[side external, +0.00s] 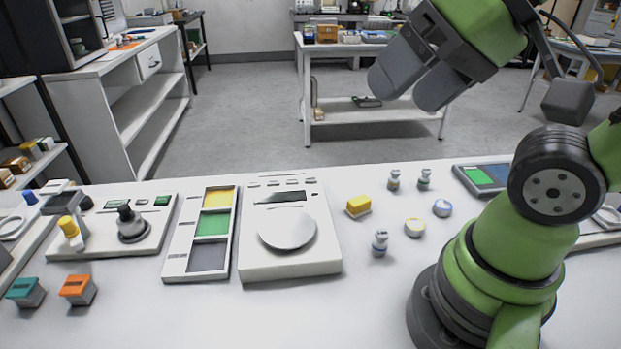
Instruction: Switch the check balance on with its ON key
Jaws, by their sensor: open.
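A white balance (290,263) with a round metal pan (287,232) stands in the middle of the white table. Its dark display (280,197) shows no readable figures. A row of small keys lies along its back edge; their labels are too small to read, so I cannot tell which is ON. The pan is empty. My gripper (418,82) is high at the upper right, well above and behind the table, with its grey fingers apart. It is empty and far from the balance.
A tray with yellow, green and grey fields (174,262) stands left of the balance. Further left is a white panel (90,243) with a black knob (131,222). The front table middle is clear.

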